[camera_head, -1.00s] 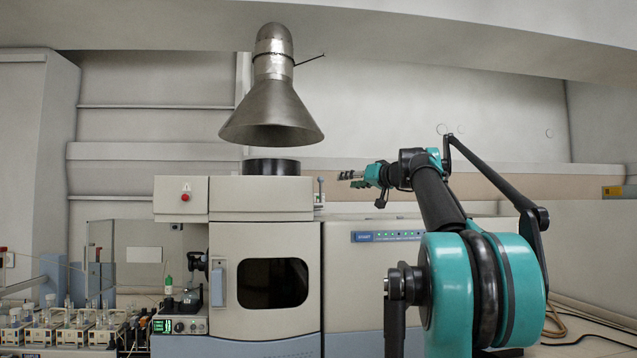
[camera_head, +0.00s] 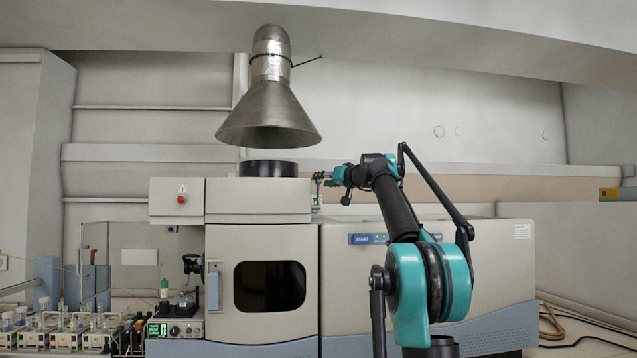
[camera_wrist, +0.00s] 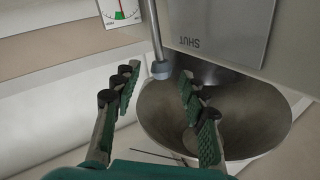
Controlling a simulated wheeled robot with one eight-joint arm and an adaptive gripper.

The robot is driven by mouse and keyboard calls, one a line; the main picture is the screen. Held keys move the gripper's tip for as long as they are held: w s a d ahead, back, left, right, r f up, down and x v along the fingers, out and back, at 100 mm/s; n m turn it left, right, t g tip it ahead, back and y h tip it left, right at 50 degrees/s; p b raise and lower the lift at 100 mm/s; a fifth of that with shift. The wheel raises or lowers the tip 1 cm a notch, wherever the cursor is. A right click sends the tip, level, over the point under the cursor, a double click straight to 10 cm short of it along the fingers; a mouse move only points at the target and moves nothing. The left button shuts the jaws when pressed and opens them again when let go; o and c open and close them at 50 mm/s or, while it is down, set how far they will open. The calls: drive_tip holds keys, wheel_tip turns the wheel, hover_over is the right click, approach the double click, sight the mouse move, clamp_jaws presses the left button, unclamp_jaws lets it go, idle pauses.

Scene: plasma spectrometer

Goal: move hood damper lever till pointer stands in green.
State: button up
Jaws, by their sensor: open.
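The lever (camera_wrist: 154,30) is a thin grey rod with a rounded grey-blue tip, at the top middle of the wrist view. Its tip appears between my open fingertips in the picture; I see no contact, and the depth is unclear. My gripper (camera_wrist: 158,78) is open and empty, and in the head view (camera_head: 325,178) it is at the top right edge of the instrument's left block. A white dial (camera_wrist: 122,12) with a green patch and a red mark is cut off at the top; I cannot tell where its pointer stands. A grey plate (camera_wrist: 215,25) reads SHUT upside down.
The metal hood (camera_head: 268,118) hangs above a black collar (camera_head: 268,168) on the instrument (camera_head: 260,230), left of my gripper. A thin rod (camera_head: 307,61) sticks out from its neck. Glassware and small units (camera_head: 60,330) stand at lower left. The wall side on the right is open.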

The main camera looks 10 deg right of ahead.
sight(319, 181)
drive_tip(key=shift+x, duration=1.6)
clamp_jaws()
